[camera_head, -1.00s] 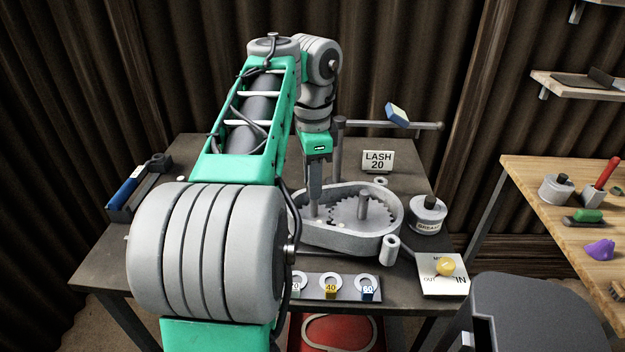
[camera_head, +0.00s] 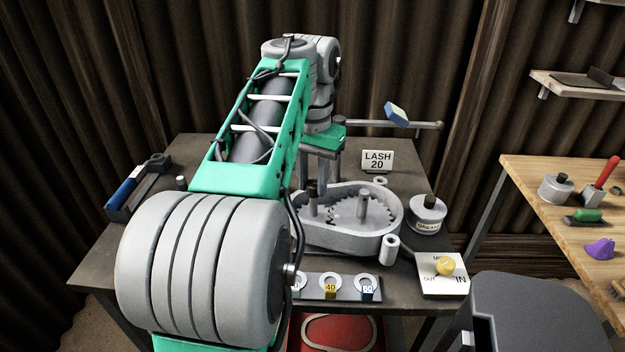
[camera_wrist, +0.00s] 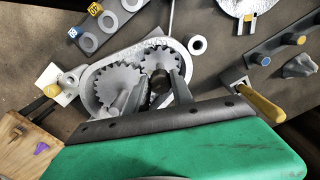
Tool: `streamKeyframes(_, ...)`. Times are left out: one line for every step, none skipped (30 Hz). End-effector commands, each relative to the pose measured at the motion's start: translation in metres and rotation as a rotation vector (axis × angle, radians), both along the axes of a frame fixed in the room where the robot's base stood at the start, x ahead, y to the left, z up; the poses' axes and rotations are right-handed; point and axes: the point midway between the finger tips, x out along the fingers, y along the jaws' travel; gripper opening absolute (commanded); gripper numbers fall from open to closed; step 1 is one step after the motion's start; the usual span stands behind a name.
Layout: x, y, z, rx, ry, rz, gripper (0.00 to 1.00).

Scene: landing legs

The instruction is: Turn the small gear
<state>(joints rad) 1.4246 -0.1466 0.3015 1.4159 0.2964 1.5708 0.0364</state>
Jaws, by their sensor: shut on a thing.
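The small gear (camera_wrist: 160,59) lies beside the large gear (camera_wrist: 112,84) in the grey housing (camera_wrist: 92,105), and their teeth appear to meet. In the head view, the small gear is mostly hidden, with a grey post (camera_head: 313,206) showing at its place. The large gear (camera_head: 347,211) also bears an upright post (camera_head: 363,205). My gripper (camera_head: 319,186) reaches down over the housing's far side. In the wrist view, my fingers (camera_wrist: 158,96) are shut on a dark round thing (camera_wrist: 159,99) next to the small gear. I cannot tell whether it is fixed to the gear.
A grease jar (camera_head: 427,214) and a LASH 20 sign (camera_head: 378,161) stand close to the housing. A rack of numbered rings (camera_head: 345,296) lies in front. A horizontal bar (camera_head: 370,124) runs behind my wrist.

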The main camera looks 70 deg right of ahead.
Motion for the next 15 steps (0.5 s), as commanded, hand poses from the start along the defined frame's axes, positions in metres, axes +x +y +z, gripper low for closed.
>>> streamKeyframes(-0.0003, -0.0003, 0.0004, -0.002, 0.0, 0.025, 0.0)
streamKeyframes(-0.0003, -0.0003, 0.0004, -0.002, 0.0, 0.041, 0.0)
streamKeyframes(-0.0004, -0.0002, 0.0004, -0.002, 0.0, 0.059, 0.0)
streamKeyframes(-0.0004, -0.0002, 0.0004, -0.002, 0.0, 0.072, 0.0)
streamKeyframes(-0.0004, -0.0002, 0.0004, -0.002, 0.0, 0.085, 0.0)
streamKeyframes(-0.0004, -0.0002, 0.0004, -0.002, 0.0, 0.098, 0.0)
streamKeyframes(-0.0004, -0.0002, 0.0004, -0.002, 0.0, 0.107, 0.0)
streamKeyframes(-0.0004, -0.0003, 0.0004, -0.002, 0.0, 0.115, 0.0)
streamKeyframes(-0.0005, -0.0003, 0.0004, -0.002, 0.0, 0.124, 0.0)
streamKeyframes(-0.0005, -0.0003, 0.0004, -0.002, 0.0, 0.13, 0.0)
streamKeyframes(-0.0006, -0.0003, 0.0004, -0.002, 0.0, 0.134, 0.0)
streamKeyframes(-0.0006, -0.0003, 0.0004, -0.002, 0.0, 0.139, 0.0)
streamKeyframes(-0.0006, -0.0003, 0.0004, -0.002, 0.0, 0.142, 0.0)
streamKeyframes(-0.0006, -0.0003, 0.0004, -0.002, 0.0, 0.144, 0.0)
streamKeyframes(-0.0006, -0.0003, 0.0004, -0.002, 0.0, 0.146, 0.0)
